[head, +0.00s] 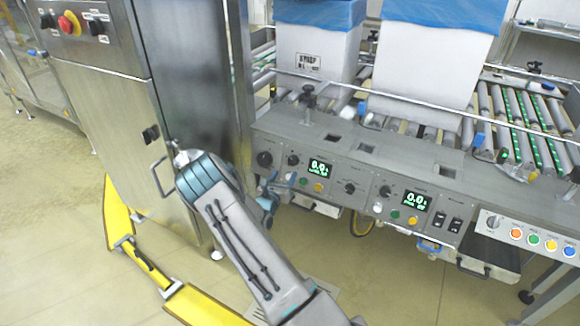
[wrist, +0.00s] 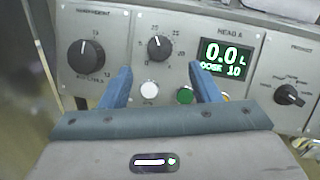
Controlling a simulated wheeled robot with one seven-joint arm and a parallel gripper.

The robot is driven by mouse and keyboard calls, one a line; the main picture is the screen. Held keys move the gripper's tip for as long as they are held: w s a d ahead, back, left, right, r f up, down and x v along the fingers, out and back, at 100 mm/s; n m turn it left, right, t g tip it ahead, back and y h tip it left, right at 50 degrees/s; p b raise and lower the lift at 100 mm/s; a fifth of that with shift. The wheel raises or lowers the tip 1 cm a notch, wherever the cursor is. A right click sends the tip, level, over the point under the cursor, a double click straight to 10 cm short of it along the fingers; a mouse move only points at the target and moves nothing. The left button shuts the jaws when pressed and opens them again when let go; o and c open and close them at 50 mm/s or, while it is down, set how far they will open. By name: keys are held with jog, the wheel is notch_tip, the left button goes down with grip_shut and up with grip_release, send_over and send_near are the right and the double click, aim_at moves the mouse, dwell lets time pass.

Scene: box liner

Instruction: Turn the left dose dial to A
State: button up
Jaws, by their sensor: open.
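The left dose dial (wrist: 158,47) is a small black knob with a white pointer line and a printed scale, on the panel marked HEAD A. Its pointer is near the top, tilted slightly left. It also shows in the head view (head: 293,160). The green display (wrist: 223,56) to its right reads 0.0 L and DOSE 10. My gripper (wrist: 160,74) is open and empty, its two blue fingers below and either side of the dial, apart from it. In the head view my gripper (head: 281,181) is low in front of the left panel.
A larger black knob (wrist: 86,60) is left of the dial. White (wrist: 149,91) and green (wrist: 185,95) buttons are just below it, close to the fingers. The product knob (wrist: 290,95) is to the right. A second dose dial (head: 386,192) is farther right.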

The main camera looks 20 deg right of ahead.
aim_at(292, 162)
jog(key=b+x, duration=0.1)
jog(key=x, duration=0.6)
jog(key=shift+w+d+f, duration=0.1)
jog(key=shift+w+d, duration=0.1)
jog(key=c, duration=1)
